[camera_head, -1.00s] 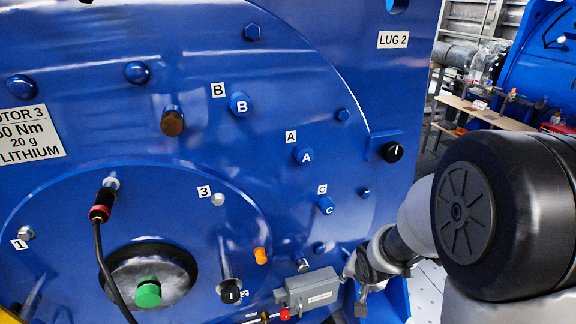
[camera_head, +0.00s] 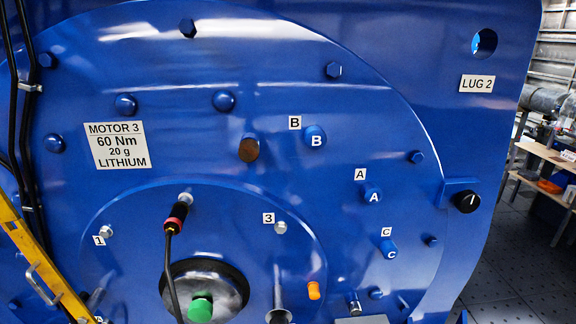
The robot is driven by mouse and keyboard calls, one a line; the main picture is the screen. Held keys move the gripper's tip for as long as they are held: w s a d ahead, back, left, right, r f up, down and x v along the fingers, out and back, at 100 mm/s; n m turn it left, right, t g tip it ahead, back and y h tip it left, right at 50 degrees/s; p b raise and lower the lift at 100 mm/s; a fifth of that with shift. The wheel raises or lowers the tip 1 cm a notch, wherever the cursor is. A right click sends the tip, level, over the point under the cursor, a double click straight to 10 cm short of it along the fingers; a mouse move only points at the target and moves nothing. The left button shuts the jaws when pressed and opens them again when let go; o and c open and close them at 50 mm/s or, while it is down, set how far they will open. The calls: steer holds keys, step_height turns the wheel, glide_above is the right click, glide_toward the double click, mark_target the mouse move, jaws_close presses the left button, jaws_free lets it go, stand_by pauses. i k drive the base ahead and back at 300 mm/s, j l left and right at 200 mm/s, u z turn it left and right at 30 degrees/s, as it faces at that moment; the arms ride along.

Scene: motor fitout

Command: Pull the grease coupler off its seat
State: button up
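The grease coupler (camera_head: 177,214), as I take it, is a black sleeve with a red band. It sits at a slant on a silver fitting (camera_head: 186,197) on the upper part of the round blue cover. A black hose (camera_head: 171,265) hangs from its lower end and passes in front of the shaft hub. My gripper is not in view, so its state does not show.
The blue motor face carries bolts and lettered caps B (camera_head: 316,138), A (camera_head: 373,196) and C (camera_head: 388,249). A green-tipped hub (camera_head: 201,308) and orange cap (camera_head: 314,290) are below. A yellow ladder (camera_head: 45,265) stands at lower left. Open floor (camera_head: 500,250) lies right.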

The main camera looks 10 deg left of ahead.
mark_target(173, 226)
steer(key=u, duration=1.55)
steer(key=i+l, duration=0.2)
steer(key=i+l+u, duration=0.15)
steer(key=l, duration=0.25)
steer(key=u, duration=1.7)
steer(key=i+l, duration=0.05)
